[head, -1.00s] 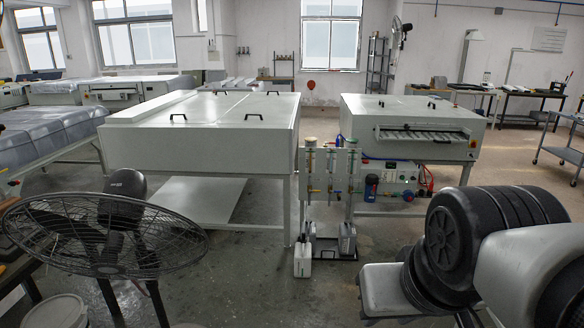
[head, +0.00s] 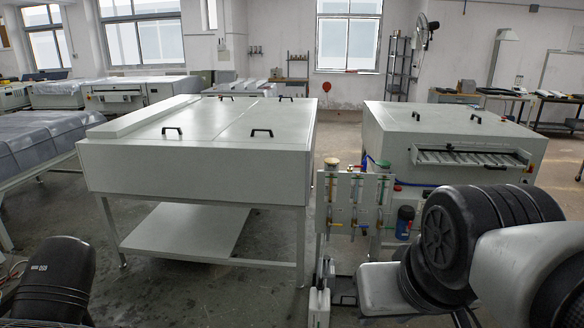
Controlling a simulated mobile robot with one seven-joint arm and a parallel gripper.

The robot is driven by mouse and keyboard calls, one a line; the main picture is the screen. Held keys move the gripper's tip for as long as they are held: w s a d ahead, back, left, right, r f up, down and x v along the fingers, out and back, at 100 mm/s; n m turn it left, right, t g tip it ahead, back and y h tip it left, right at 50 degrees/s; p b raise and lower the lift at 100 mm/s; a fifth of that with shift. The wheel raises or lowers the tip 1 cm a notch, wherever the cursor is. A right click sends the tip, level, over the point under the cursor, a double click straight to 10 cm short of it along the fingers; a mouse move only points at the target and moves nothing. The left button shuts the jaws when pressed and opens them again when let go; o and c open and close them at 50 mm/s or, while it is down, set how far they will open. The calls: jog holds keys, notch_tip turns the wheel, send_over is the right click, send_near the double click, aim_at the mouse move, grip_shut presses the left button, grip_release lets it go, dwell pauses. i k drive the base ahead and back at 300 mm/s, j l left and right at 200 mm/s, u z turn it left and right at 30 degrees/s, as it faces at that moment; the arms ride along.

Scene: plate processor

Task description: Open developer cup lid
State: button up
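A panel with clear vertical tubes (head: 354,203) stands between the two large white machines, a little right of centre in the head view. A small cup with a pale, tan top (head: 332,163) sits on the panel's upper left. Another small cup with a green top (head: 383,163) sits on its upper right. Both tops look closed, but they are too small to be sure, and I cannot tell which is the developer cup.
A long white machine (head: 200,160) with black handles stands left of the panel. A white machine with a slot (head: 455,140) stands to its right.

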aim_at(383, 164)
jog(key=i+l, duration=0.2)
jog(key=i, duration=0.25)
jog(key=i+l, duration=0.2)
jog(key=i, duration=0.25)
jog(key=i+l+u, duration=0.1)
jog(key=i, duration=0.35)
jog(key=i+l, duration=0.55)
jog(key=l, duration=0.15)
jog(key=i+l, duration=0.55)
jog(key=l, duration=0.15)
